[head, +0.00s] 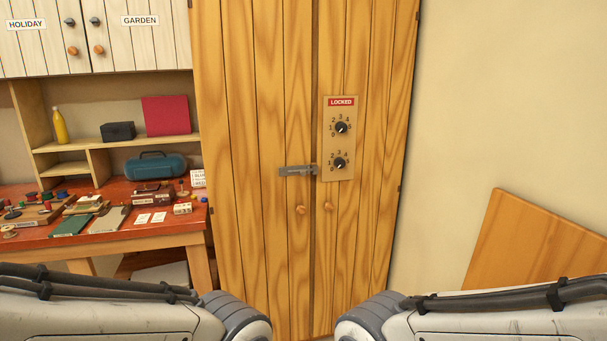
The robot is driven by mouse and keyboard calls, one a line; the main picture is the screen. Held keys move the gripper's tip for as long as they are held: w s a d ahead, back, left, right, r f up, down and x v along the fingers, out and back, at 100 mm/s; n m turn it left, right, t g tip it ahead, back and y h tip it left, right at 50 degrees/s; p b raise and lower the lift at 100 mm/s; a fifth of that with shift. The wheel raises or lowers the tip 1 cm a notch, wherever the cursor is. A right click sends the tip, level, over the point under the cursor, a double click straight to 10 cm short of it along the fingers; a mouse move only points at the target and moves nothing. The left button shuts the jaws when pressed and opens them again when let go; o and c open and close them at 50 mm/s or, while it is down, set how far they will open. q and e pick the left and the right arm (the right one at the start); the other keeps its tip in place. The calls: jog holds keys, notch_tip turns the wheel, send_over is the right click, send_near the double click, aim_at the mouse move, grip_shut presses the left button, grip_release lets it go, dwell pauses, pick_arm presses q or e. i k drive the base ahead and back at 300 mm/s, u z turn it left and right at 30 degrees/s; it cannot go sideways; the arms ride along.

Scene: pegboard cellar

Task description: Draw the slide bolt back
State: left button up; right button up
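A grey metal slide bolt (297,171) is mounted across the seam of the tall wooden cabinet's two doors (262,110), above the knobs. Its right end reaches the edge of the dial panel (339,138) on the right door. The panel carries two black dials, the upper (341,128) and the lower (340,163), with numbers around them, and a red label (341,102) reading LOCKED. Two round wooden knobs, left (301,210) and right (328,206), sit below. The doors are closed. Parts of both my arms show at the bottom; neither gripper is in view.
A red-topped workbench (150,236) with small items stands left of the cabinet. A wooden board (530,245) leans against the right wall. Nothing blocks the cabinet front.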

aim_at(302, 173)
jog(key=u, duration=0.35)
jog(key=i, duration=0.9)
jog(key=z, duration=0.45)
